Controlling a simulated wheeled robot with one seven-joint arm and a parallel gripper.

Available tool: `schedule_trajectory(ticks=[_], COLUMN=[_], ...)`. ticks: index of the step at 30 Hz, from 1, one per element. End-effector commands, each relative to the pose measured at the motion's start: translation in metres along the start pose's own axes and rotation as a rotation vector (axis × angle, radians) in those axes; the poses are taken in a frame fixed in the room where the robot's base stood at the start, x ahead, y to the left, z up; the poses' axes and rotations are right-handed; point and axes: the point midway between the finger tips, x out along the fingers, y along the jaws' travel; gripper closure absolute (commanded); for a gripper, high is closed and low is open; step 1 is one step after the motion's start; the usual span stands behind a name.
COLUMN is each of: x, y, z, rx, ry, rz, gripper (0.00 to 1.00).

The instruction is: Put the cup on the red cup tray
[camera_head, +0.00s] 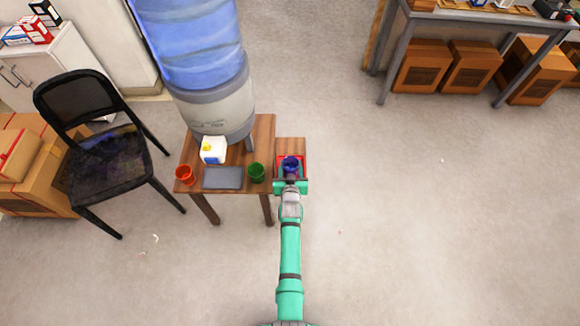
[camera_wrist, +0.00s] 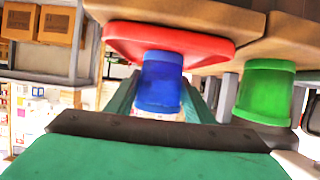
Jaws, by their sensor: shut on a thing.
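My gripper (camera_head: 290,183) is at the near side of the tray, shut on the blue cup.
A green cup (camera_head: 257,172) stands left of the tray, with a dark grey flat pad (camera_head: 222,178), an orange cup (camera_head: 185,174) and a white jug (camera_head: 213,150) further left. A large water dispenser (camera_head: 220,105) stands behind. The floor to the right is clear.

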Motion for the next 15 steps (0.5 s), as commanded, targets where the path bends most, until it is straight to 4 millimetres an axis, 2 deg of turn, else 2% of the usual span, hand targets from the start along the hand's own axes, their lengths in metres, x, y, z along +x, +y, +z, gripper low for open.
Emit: schedule_trajectory(ticks=[3,4,6,15], x=[0.0011,0.0012,0.0011,0.0008], y=[0.0001,0.0001,0.0000,0.0000], z=[0.0021,0.0027,0.0025,0.0020], rx=[0.001,0.001,0.001,0.000], ry=[0.000,0.000,0.000,0.000], rz=[0.000,0.000,0.000,0.000], gripper=[0.80,0.50,0.33,0.33])
